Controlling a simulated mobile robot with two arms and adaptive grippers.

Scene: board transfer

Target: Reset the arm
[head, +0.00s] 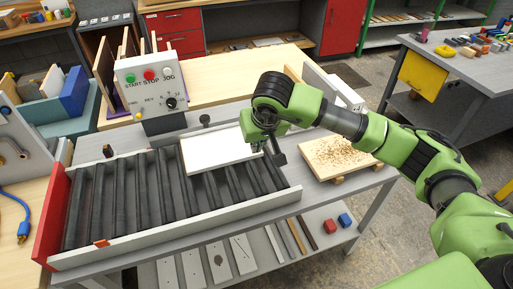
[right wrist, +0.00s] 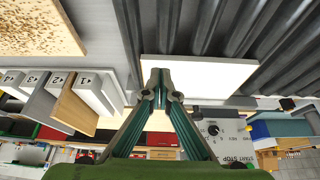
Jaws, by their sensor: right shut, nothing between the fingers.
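My right gripper (head: 279,157) is in the middle of the head view, above the right part of the roller conveyor. Its fingers are together with nothing between them; they show at the centre of the right wrist view (right wrist: 161,82). A flat white board (head: 213,151) lies on the dark rollers, just left of the gripper in the head view. The board also shows behind the fingertips in the right wrist view (right wrist: 205,76). Whether the fingertips touch the board is unclear, but they are not closed on it. My left gripper is not in view.
The conveyor's pale front rail (head: 180,233) and red end plate (head: 61,215) bound the rollers. A control box (head: 152,82) with START, STOP and JOG stands behind. A board covered in chips (head: 338,155) lies right of the gripper. Numbered upright slots (right wrist: 70,88) show in the wrist view.

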